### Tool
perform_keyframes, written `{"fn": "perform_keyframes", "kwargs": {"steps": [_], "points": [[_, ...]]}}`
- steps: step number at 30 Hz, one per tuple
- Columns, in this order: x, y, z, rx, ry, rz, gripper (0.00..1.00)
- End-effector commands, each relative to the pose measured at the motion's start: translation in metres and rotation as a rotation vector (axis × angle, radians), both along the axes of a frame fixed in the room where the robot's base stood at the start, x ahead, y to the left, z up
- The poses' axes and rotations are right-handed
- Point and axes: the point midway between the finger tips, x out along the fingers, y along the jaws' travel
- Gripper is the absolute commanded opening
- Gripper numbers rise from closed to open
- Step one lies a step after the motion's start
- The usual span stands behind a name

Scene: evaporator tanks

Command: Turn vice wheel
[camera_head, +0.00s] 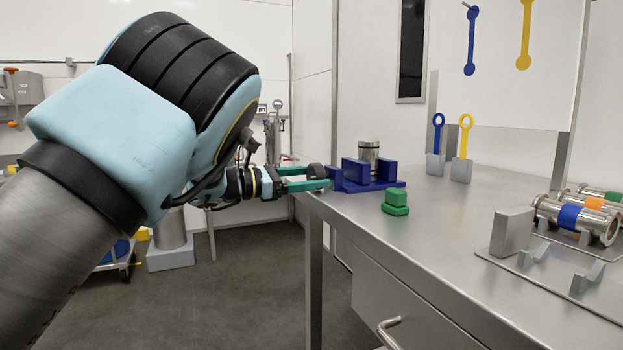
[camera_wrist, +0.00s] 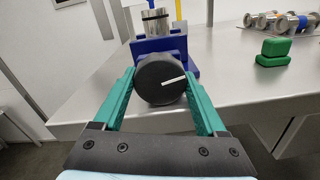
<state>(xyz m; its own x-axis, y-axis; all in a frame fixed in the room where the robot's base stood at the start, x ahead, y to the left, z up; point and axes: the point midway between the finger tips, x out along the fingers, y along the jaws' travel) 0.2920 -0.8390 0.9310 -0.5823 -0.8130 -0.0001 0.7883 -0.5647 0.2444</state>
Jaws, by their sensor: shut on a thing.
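A blue vice (camera_head: 367,178) stands at the left edge of the steel table, with a metal cylinder (camera_head: 369,152) upright between its jaws. Its black round wheel (camera_wrist: 162,80) faces my wrist camera and bears a white line pointing right and slightly up. In the head view the wheel (camera_head: 314,169) shows at the vice's left end, partly behind a finger. My gripper (camera_head: 308,178) has green fingers. In the wrist view its fingers (camera_wrist: 163,95) lie on both sides of the wheel and are shut on it.
A green block (camera_head: 395,202) sits on the table (camera_head: 440,222) in front of the vice. Blue (camera_head: 437,135) and yellow (camera_head: 464,137) ring-topped tools stand behind. Metal cylinders with coloured bands (camera_head: 575,216) lie on holders at the right. A drawer handle (camera_head: 388,332) juts from the table front.

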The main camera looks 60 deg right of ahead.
Motion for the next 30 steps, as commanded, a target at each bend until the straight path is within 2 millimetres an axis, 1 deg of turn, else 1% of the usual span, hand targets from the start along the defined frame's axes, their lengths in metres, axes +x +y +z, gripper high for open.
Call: {"fn": "perform_keyframes", "kwargs": {"steps": [8,21,30], "points": [[0.0004,0.0006,-0.0018,0.065,0.092,0.000,0.18],[0.0001,0.0008,-0.0011,0.240,0.337,0.000,0.18],[-0.0002,0.0009,-0.0008,0.309,0.429,0.000,0.18]]}}
